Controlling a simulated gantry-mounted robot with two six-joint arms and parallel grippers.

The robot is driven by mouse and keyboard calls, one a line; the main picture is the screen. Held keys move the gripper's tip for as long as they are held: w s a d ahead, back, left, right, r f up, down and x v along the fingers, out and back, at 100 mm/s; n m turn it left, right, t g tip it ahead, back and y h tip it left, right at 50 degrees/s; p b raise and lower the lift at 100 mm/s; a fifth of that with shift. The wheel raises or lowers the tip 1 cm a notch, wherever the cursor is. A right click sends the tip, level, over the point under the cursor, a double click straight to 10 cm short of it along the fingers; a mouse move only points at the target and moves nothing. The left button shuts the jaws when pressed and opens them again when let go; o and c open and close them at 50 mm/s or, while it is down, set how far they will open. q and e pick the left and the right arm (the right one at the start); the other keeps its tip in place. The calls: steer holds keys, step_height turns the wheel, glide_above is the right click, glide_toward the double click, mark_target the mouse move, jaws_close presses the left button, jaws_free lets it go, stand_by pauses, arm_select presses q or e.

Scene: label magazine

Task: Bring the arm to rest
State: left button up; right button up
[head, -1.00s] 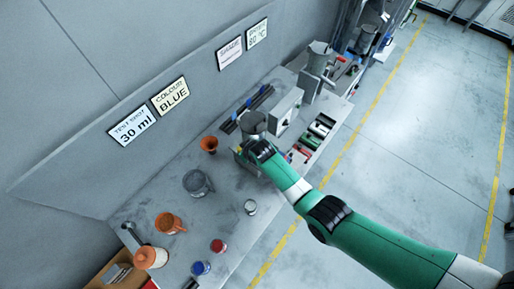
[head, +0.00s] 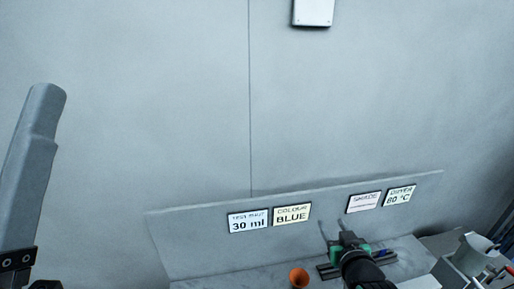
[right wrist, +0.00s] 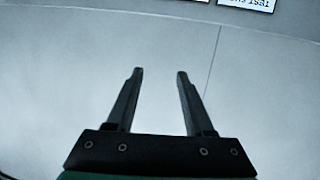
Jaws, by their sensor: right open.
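My right gripper (head: 342,232) is at the lower middle of the head view, over the back of the bench near the sloped sign panel. In the right wrist view, its two dark fingers (right wrist: 160,73) stand apart with nothing between them, so it is open and empty. A large grey finger on a black screwed mount, part of my left gripper (head: 33,150), rises at the left edge of the head view. I cannot see its jaw gap.
The sign panel (head: 190,245) carries several signs, including "30 ml", "BLUE" and "80 °C". An orange cup (head: 299,277) stands on the bench left of my right gripper. Dark bars (head: 328,271) lie beside the gripper. Grey equipment (head: 470,255) stands at the right.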

steer(key=s+a+r+t, duration=0.1)
steer(key=s+r+t, duration=0.25)
steer(key=r, duration=1.25)
steer(key=s+a+r+t+y, duration=0.1)
steer(key=s+r+t, duration=0.8)
steer(key=s+r, duration=1.2)
steer(key=shift+s+a+r+y, duration=0.15)
steer(key=shift+s+r+y, duration=0.2)
steer(key=shift+r+y, duration=0.45)
steer(key=shift+t, duration=0.25)
step_height(320, 180, down, 43)
steer(key=b, duration=4.2)
steer(key=shift+b, duration=0.4)
